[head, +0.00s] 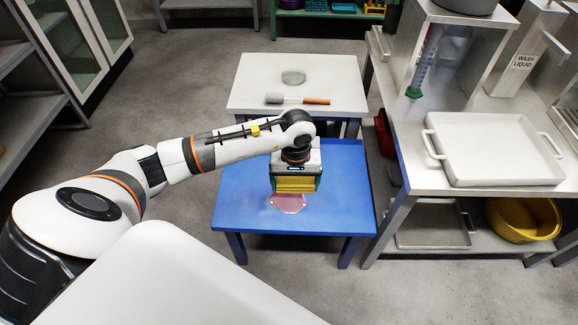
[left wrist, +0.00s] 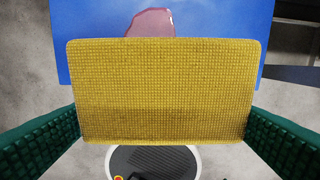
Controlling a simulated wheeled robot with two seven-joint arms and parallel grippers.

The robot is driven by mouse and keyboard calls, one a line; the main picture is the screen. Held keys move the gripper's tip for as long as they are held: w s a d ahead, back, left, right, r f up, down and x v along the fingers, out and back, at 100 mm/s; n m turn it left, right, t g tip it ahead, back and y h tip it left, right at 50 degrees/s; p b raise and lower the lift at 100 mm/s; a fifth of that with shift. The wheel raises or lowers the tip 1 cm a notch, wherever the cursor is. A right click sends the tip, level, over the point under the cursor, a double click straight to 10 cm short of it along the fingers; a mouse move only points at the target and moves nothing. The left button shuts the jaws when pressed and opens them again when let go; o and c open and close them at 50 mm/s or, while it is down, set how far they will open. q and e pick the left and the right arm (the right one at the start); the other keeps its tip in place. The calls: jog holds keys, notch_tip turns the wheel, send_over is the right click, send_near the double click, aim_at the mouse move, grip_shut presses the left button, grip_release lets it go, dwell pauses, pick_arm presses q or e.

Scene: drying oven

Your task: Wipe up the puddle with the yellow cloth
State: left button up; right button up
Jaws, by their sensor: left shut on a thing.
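The yellow cloth (left wrist: 165,90) fills the middle of the left wrist view, a flat rectangle with a waffle texture. My left gripper (left wrist: 163,122) is shut on it, with a green finger at each side. In the head view my left gripper (head: 296,180) is over the blue table, and the cloth (head: 295,186) shows as a yellow band at its lower end. The pink puddle (head: 288,203) lies on the blue table just in front of the cloth. It also shows past the cloth's far edge in the left wrist view (left wrist: 150,23). The cloth hides part of it. My right gripper is not in view.
The blue table (head: 240,205) is otherwise bare. A white table (head: 340,92) behind it holds a glass dish (head: 293,77) and a brush with an orange handle (head: 316,101). A metal bench with a white tray (head: 495,150) stands at the right, a yellow basin (head: 523,222) below.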

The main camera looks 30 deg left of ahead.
pick_arm(q)
jog(key=w+f+b, duration=0.1)
jog(key=w+a+f+n+b, duration=0.1)
jog(key=f, duration=0.1)
jog(key=w+a+f+n+b, duration=0.1)
jog(key=shift+f, duration=0.15)
jog(key=w+a+f+n+b, duration=0.3)
jog(key=f+b, duration=0.4)
jog(key=shift+f+b, duration=0.4)
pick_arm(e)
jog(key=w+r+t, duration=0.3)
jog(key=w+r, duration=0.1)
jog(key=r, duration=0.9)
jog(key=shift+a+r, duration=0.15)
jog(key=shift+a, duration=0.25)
pick_arm(q)
jog(key=shift+a, duration=0.15)
